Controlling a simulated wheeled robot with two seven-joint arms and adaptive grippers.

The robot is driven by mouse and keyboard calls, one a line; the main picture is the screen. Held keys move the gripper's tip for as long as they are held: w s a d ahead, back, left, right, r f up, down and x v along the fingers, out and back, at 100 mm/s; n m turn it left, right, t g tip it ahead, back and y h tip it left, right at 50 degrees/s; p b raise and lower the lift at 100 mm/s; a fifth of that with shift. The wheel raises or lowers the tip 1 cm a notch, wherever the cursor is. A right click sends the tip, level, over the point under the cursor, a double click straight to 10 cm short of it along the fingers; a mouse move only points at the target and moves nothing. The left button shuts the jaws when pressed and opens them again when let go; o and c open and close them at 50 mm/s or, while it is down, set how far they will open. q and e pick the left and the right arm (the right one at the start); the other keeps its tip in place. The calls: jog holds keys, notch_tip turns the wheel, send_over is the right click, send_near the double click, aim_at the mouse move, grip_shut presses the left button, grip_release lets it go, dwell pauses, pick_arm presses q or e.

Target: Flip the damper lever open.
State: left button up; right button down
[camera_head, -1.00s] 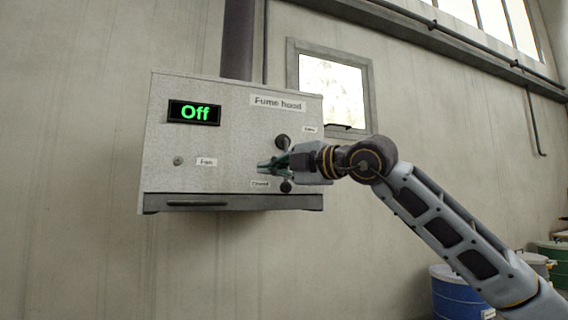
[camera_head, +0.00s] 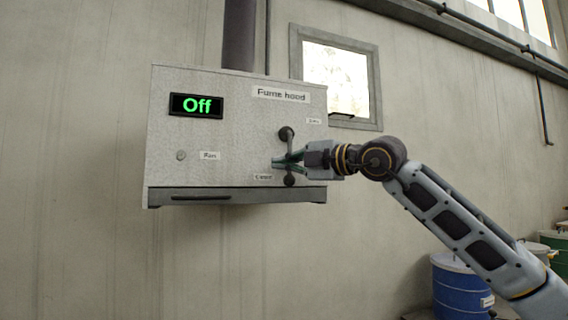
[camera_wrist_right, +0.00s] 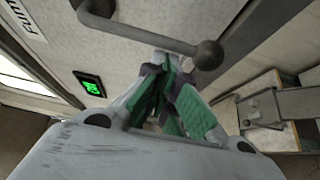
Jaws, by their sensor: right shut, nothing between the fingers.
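The damper lever is a dark grey bar on the front of the white fume hood (camera_head: 230,110). It runs from its pivot (camera_head: 287,133) straight down to a round knob (camera_head: 290,180), near a label that seems to read "Closed". In the right wrist view the lever bar (camera_wrist_right: 150,33) ends in the knob (camera_wrist_right: 208,55) close beyond my fingertips. My right gripper (camera_head: 280,163) is shut and empty, at the lever's lower half. Its green-padded fingers show in the wrist view (camera_wrist_right: 168,90). I cannot tell whether they touch the lever. My left gripper is out of view.
A dark ledge (camera_head: 235,197) runs along the hood's bottom.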

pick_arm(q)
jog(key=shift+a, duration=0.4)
